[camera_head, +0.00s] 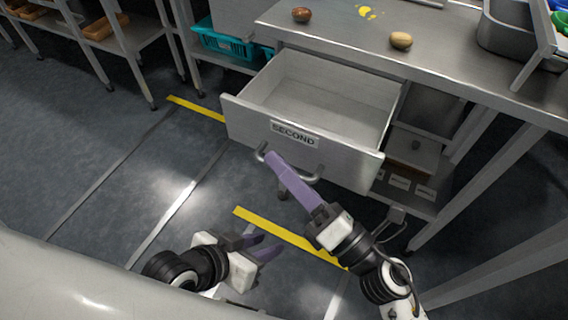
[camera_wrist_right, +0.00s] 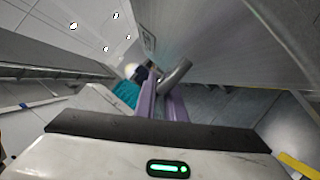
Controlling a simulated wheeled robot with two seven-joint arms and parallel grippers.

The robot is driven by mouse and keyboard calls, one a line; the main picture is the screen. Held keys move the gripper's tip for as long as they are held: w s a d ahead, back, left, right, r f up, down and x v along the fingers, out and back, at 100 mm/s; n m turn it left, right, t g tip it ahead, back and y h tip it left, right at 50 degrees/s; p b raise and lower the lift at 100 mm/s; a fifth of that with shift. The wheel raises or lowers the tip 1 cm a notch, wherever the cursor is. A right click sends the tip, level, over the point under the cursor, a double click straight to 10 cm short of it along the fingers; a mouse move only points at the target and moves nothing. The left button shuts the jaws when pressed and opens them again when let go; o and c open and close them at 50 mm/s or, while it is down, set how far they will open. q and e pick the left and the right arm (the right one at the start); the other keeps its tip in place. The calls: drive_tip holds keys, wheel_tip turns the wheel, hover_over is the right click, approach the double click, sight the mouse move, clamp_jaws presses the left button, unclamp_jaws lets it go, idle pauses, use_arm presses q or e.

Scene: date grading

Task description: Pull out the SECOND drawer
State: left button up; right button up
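The drawer labelled SECOND (camera_head: 240,124) is pulled well out from under the steel table, and its inside looks empty. Its curved metal handle (camera_head: 312,174) is on the front below the label, and it also shows in the right wrist view (camera_wrist_right: 177,72). My right gripper (camera_head: 271,158) has its purple fingers at the left part of the handle. In the right wrist view the fingers are close together with the handle bar between their tips. My left gripper (camera_head: 270,246) is empty, low over the floor, with its fingers apart.
The steel tabletop (camera_head: 345,38) above holds a brown date (camera_head: 301,15) and a pale one (camera_head: 401,40). A teal basket (camera_head: 222,43) sits on a shelf behind the drawer's left side. Table legs stand at right. The floor left of the drawer is clear.

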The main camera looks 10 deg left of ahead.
drive_tip(key=shift+o, duration=0.5)
drive_tip(key=shift+d, duration=0.1)
drive_tip(key=v, duration=1)
drive_tip(key=shift+s+d, duration=0.1)
